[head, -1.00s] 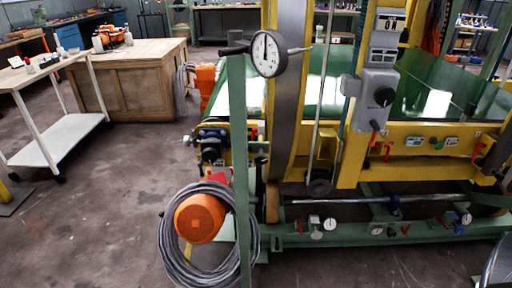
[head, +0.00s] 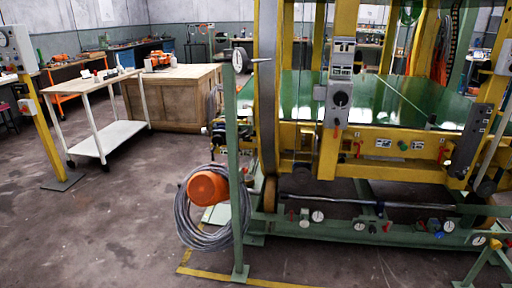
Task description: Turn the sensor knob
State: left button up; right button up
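A grey control box (head: 340,95) is fixed to a yellow upright of the large machine, right of the picture's middle. It carries a round black knob (head: 341,99), and a lever-like part hangs below it. A round white dial gauge (head: 238,61) stands on top of a green post in front of the machine. Which of these the task calls the sensor knob I cannot tell. Neither of my grippers shows in the head view.
The yellow and green machine (head: 400,143) fills the right side. An orange motor (head: 207,188) with coiled grey cable sits at its left foot. A white cart (head: 100,143), a wooden cabinet (head: 175,100) and a yellow post (head: 45,125) stand left. The floor at lower left is clear.

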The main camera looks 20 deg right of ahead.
aim_at(245, 135)
jog(key=u, duration=0.55)
jog(key=i, duration=1.55)
jog(key=z, duration=0.85)
